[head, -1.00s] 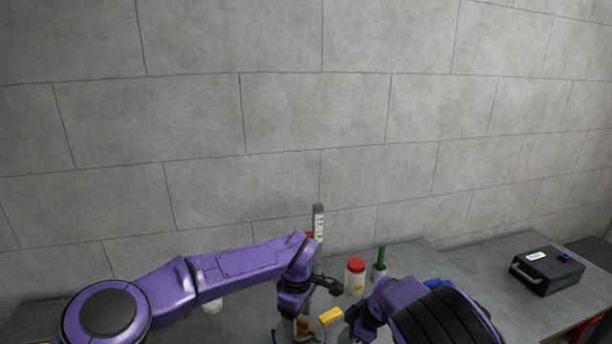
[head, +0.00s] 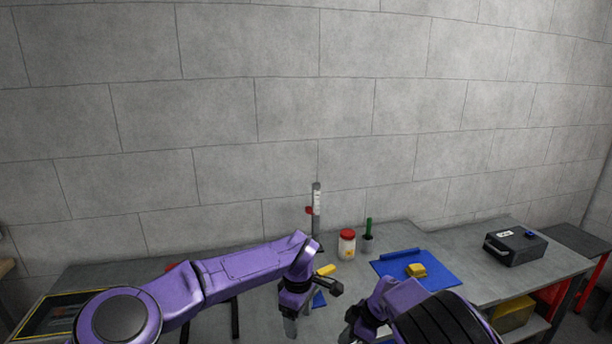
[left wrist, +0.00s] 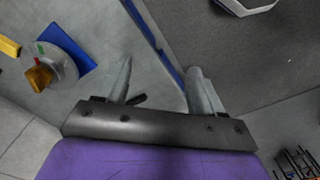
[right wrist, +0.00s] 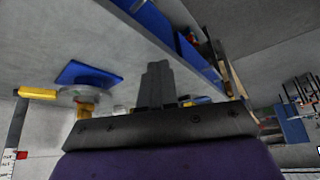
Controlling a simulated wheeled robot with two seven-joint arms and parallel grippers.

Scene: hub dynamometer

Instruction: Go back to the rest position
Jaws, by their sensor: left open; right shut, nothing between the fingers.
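My left gripper (head: 290,328) hangs over the front of the bench, pointing down. In the left wrist view its two fingers (left wrist: 160,88) stand apart with nothing between them. My right gripper (head: 352,322) is to the right of it, partly hidden by its own purple arm. In the right wrist view its fingers (right wrist: 156,86) are together and empty. Both arms are bent in front of me, and neither gripper visibly touches anything.
On the bench stand a gauge column (head: 316,212), a red-lidded jar (head: 347,244) and a cup with a green handle (head: 368,240). A black case (head: 516,247) sits at right. A yellow-edged tray (head: 50,318) is at left.

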